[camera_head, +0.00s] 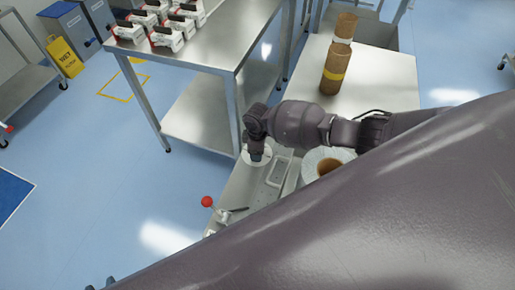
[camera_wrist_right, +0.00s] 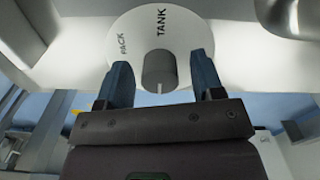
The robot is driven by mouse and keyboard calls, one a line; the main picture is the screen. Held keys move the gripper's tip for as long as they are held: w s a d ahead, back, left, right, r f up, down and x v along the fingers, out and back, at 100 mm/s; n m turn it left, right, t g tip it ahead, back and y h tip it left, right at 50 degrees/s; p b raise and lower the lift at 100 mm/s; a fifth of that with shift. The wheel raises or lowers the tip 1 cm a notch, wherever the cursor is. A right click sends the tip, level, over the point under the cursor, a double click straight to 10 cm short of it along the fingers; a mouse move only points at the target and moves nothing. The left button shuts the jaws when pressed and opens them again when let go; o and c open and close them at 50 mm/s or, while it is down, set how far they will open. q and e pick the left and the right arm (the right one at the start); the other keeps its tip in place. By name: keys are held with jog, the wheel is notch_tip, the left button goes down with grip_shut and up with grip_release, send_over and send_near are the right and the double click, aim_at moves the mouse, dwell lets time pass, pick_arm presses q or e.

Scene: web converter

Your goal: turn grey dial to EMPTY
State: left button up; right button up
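The grey dial (camera_wrist_right: 160,70) is a short round knob on a white disc (camera_wrist_right: 195,32) in the right wrist view. The words PACK and TANK show on the disc; EMPTY is not visible. A pale line shows at the knob's lower edge. My right gripper (camera_wrist_right: 163,72) is open, with one blue finger on each side of the knob and a visible gap at both sides. In the head view the right gripper (camera_head: 257,155) points down over the white disc (camera_head: 246,157), and the knob is hidden. My left gripper is not in view.
A red-knobbed lever (camera_head: 207,201) stands near the disc on the metal bench. A large white roll (camera_head: 312,165) lies to its right. Brown cardboard tubes (camera_head: 335,65) stand behind. A steel table (camera_head: 215,50) with white-and-red boxes is at the back left.

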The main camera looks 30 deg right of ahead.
notch_tip(320, 180, up, 11)
dwell(0.8)
jog(key=shift+f, duration=0.1)
dwell(0.4)
